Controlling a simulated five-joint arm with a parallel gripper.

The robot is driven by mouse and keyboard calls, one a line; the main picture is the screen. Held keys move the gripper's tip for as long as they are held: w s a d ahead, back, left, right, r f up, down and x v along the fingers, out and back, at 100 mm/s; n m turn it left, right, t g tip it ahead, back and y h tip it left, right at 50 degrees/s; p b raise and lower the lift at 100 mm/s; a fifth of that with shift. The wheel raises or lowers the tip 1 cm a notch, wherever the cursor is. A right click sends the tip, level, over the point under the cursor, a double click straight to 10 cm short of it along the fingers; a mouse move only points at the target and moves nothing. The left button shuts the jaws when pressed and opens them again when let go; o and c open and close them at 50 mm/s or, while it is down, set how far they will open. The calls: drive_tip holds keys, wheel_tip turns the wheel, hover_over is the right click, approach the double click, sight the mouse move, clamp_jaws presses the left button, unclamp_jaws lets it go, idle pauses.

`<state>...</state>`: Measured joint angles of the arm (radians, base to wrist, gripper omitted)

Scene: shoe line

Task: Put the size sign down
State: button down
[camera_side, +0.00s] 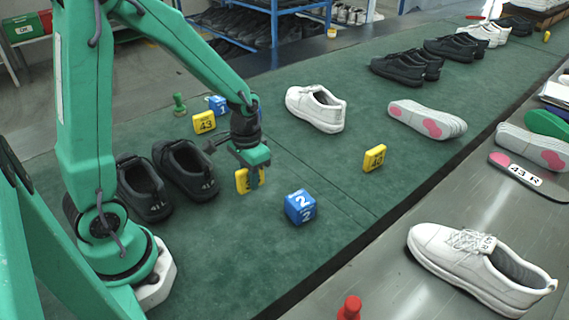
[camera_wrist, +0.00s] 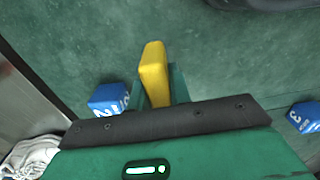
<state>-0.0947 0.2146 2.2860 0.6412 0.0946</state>
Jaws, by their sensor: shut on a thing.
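My gripper (camera_side: 254,180) is shut on a yellow size sign (camera_side: 243,181) over the green mat (camera_side: 225,240). The sign's number is partly hidden by a finger in the side view. In the wrist view the yellow sign (camera_wrist: 154,70) stands out between the jaws of my gripper (camera_wrist: 160,88). I cannot tell whether its lower edge touches the mat. A yellow 43 sign (camera_side: 204,122) and another yellow sign (camera_side: 375,158) stand on the mat, apart from my gripper.
A blue number cube (camera_side: 300,207) sits close to the right of the held sign. Black shoes (camera_side: 186,170) stand to the left. Bare mat shows in front.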

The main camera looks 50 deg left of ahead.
drive_tip(key=shift+w+a+f, duration=0.2)
drive_tip(key=shift+a+f, duration=0.1)
drive_tip(key=shift+a, duration=0.15)
drive_tip(key=shift+f, duration=2)
drive_tip(key=shift+f, duration=0.15)
drive_tip(key=c, duration=1.3)
unclamp_jaws()
wheel_tip(320, 180, up, 11)
drive_tip(key=shift+r, duration=0.65)
drive_tip(key=shift+r, duration=0.1)
